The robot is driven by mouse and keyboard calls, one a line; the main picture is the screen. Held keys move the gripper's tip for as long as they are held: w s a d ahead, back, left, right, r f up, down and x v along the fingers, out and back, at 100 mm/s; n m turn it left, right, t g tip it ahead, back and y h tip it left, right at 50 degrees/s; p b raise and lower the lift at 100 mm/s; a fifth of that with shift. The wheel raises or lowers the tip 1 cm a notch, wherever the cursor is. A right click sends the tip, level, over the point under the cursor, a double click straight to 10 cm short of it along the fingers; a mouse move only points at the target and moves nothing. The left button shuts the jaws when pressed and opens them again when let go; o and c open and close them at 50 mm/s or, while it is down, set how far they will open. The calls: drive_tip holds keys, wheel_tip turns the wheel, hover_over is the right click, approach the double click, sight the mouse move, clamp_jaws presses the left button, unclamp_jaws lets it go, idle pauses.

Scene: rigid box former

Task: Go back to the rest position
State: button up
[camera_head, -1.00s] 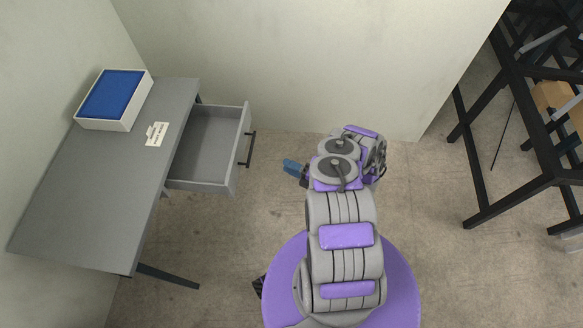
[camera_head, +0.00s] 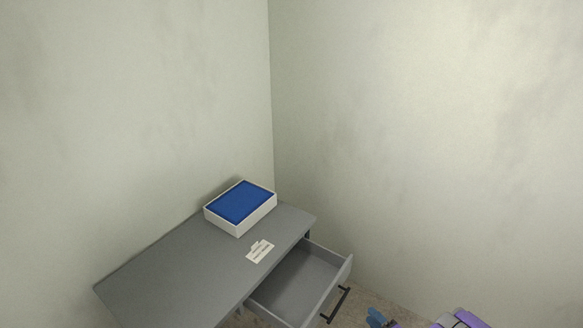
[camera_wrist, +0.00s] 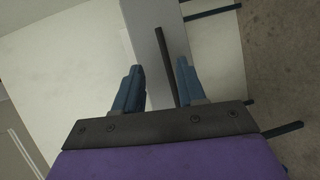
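My gripper (camera_wrist: 158,82) shows in the wrist view with its two blue fingers apart and nothing between them. A grey drawer front and its dark handle (camera_wrist: 166,50) lie beyond the fingers, and I cannot tell the gap. In the head view only a blue fingertip of my gripper (camera_head: 376,317) and part of my purple and grey arm show at the bottom edge, right of the drawer. The grey desk (camera_head: 180,268) has its drawer (camera_head: 297,284) pulled open and empty inside as far as I see.
A white box with a blue top (camera_head: 241,207) stands on the desk near the wall corner. A small white label (camera_head: 260,251) lies on the desktop. Pale walls (camera_head: 420,130) rise behind. A strip of bare floor (camera_head: 392,302) shows right of the drawer.

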drive_tip(key=w+r+m+g+h, duration=0.2)
drive_tip(key=w+r+m+h, duration=0.2)
drive_tip(key=w+r, duration=0.8)
drive_tip(key=s+a+r+m+g+h, duration=0.1)
drive_tip(key=a+r+m+g+h, duration=0.15)
drive_tip(key=r, duration=0.45)
drive_tip(key=s+a+r+m+g+h, duration=0.1)
drive_tip(key=r+m+g, duration=0.1)
drive_tip(key=r+m, duration=0.35)
drive_tip(key=s+a+r+m+g+h, duration=0.1)
drive_tip(key=s+a+r+m+g, duration=0.1)
drive_tip(key=s+r, duration=0.6)
drive_tip(key=s+a+r+m+g+h, duration=0.1)
drive_tip(key=s+a+r+m+g, duration=0.3)
drive_tip(key=s, duration=0.6)
drive_tip(key=s+a+r+m+g, duration=0.1)
drive_tip(key=s+a+r, duration=0.1)
drive_tip(key=s, duration=0.8)
drive_tip(key=s+a+r+m+g+y, duration=0.1)
drive_tip(key=s+a+r+m, duration=0.1)
drive_tip(key=s, duration=0.8)
drive_tip(key=s+a+r+m+g, duration=0.1)
drive_tip(key=s+a+r+m, duration=0.1)
drive_tip(key=s, duration=0.7)
drive_tip(key=shift+s+a+r+g, duration=0.25)
drive_tip(key=shift+s+r+g, duration=0.15)
drive_tip(key=shift+r, duration=0.35)
